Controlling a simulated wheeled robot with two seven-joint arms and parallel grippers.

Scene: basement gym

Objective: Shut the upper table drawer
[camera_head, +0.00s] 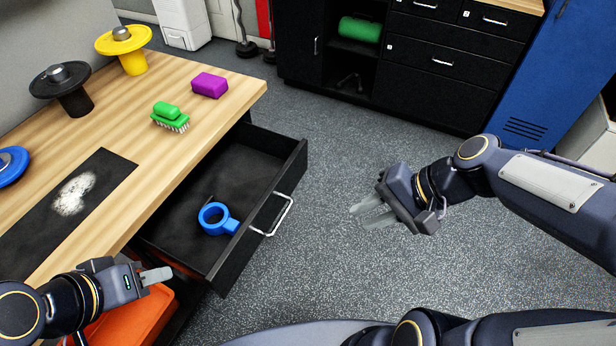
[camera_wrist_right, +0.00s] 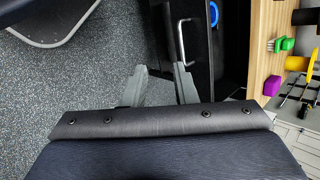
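The upper table drawer (camera_head: 285,168) is black and pulled out from the wooden table, with a blue ring-shaped item (camera_head: 218,218) lying inside. Its silver handle (camera_head: 278,214) is on the front panel, and the handle also shows in the right wrist view (camera_wrist_right: 181,42). My right gripper (camera_head: 368,206) is open and empty, over the floor to the right of the handle and apart from it; its two fingers stand apart in the right wrist view (camera_wrist_right: 162,85). My left gripper (camera_head: 158,275) is by the table's near edge, left of the drawer; its finger gap is unclear.
The tabletop (camera_head: 200,125) holds a green brush (camera_head: 170,117), a purple block (camera_head: 209,85) and yellow and black weight holders. An orange bin (camera_head: 125,320) is below, by my left gripper. Black cabinets (camera_head: 440,65) stand behind. The floor before the drawer is clear.

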